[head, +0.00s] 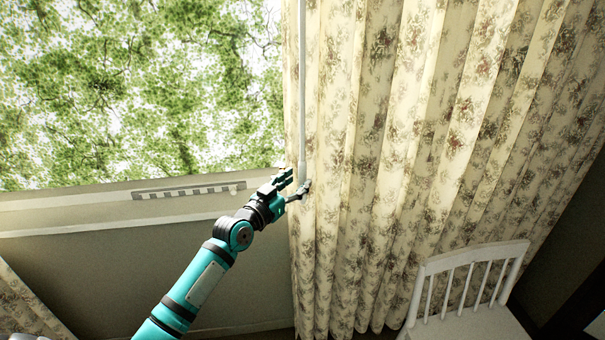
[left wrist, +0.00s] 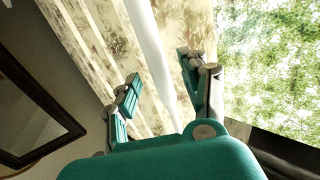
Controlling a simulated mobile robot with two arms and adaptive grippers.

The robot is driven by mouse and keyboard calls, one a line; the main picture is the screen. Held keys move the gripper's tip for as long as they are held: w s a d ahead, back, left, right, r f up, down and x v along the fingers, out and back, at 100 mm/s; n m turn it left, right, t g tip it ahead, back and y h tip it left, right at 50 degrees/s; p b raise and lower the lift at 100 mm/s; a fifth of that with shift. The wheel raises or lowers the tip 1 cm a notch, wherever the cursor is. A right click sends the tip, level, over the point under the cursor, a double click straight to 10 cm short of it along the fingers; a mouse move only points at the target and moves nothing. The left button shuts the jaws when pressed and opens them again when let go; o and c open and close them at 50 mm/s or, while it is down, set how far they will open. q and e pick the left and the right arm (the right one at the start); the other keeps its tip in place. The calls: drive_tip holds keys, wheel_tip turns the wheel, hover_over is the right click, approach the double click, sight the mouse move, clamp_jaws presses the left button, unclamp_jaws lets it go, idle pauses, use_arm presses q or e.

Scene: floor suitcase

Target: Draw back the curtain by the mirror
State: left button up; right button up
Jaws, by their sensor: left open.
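The floral curtain (head: 400,130) hangs in folds over the right half of the head view, with bare window to its left. A white rod (head: 302,80) hangs down along the curtain's left edge. My left gripper (head: 296,185) is at the rod's lower end, its fingers open and apart. In the left wrist view, the rod (left wrist: 150,50) runs between the two open fingers of the left gripper (left wrist: 160,95), with the curtain (left wrist: 95,40) behind. I cannot tell whether a finger touches the rod. A dark-framed mirror (left wrist: 30,110) shows at the left wrist view's left. My right gripper is not in view.
A white chair (head: 470,290) stands before the curtain at the lower right. The window (head: 130,90) with its sill (head: 90,210) fills the upper left. Another piece of floral curtain (head: 25,305) shows at the lower left.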

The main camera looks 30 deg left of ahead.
sight(300, 181)
use_arm(q)
drive_tip(key=shift+w+d, duration=0.15)
drive_tip(key=shift+w, duration=0.65)
drive_tip(key=shift+w+d, duration=0.1)
drive_tip(key=shift+w, duration=0.7)
clamp_jaws()
drive_tip(key=shift+w+f, duration=0.1)
drive_tip(key=shift+f, duration=0.2)
